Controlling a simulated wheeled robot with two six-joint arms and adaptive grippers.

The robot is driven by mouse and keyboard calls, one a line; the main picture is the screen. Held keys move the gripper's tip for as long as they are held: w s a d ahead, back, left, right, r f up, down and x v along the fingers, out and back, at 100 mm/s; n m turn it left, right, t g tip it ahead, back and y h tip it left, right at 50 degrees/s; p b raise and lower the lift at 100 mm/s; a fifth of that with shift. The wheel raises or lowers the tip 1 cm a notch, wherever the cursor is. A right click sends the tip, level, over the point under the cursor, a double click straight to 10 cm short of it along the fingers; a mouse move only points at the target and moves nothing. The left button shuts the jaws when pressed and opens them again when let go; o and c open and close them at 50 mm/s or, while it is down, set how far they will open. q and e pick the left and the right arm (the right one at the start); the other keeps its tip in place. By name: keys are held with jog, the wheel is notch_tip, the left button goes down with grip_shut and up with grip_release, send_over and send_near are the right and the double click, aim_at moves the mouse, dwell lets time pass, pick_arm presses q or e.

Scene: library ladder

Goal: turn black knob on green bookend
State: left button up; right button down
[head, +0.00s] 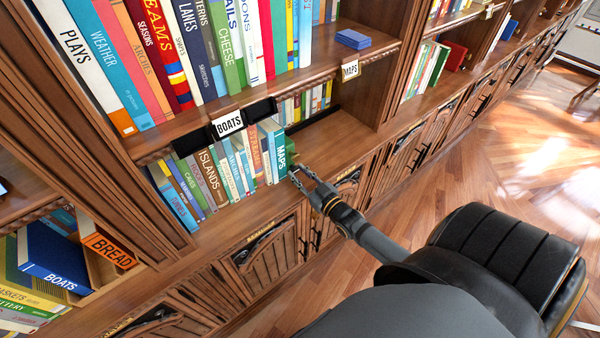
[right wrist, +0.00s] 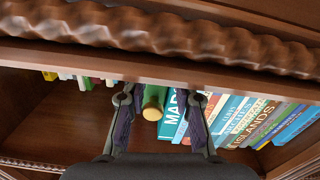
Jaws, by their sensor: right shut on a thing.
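The green bookend (head: 291,158) stands at the right end of the book row on the lower shelf, beside the teal MAPS book (head: 281,152). My right gripper (head: 302,180) reaches this end of the row from the right. In the right wrist view my right gripper (right wrist: 160,100) has its fingers on either side of a knob (right wrist: 152,111) in front of the green bookend (right wrist: 157,94). This knob looks olive-yellow there; I see no black on it. The jaws are shut on it, though the contact is not clear. My left gripper is not in view.
Books line the shelf above, with BOATS (head: 228,123) and MAPS (head: 350,70) labels on the edge. A carved wooden shelf edge (right wrist: 160,32) crosses the wrist view close by.

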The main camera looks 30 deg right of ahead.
jog(key=c, duration=1.1)
grip_release()
jog(key=shift+o, duration=0.2)
jog(key=s+d, duration=0.1)
jog(key=s, duration=1.1)
jog(key=shift+f, duration=0.15)
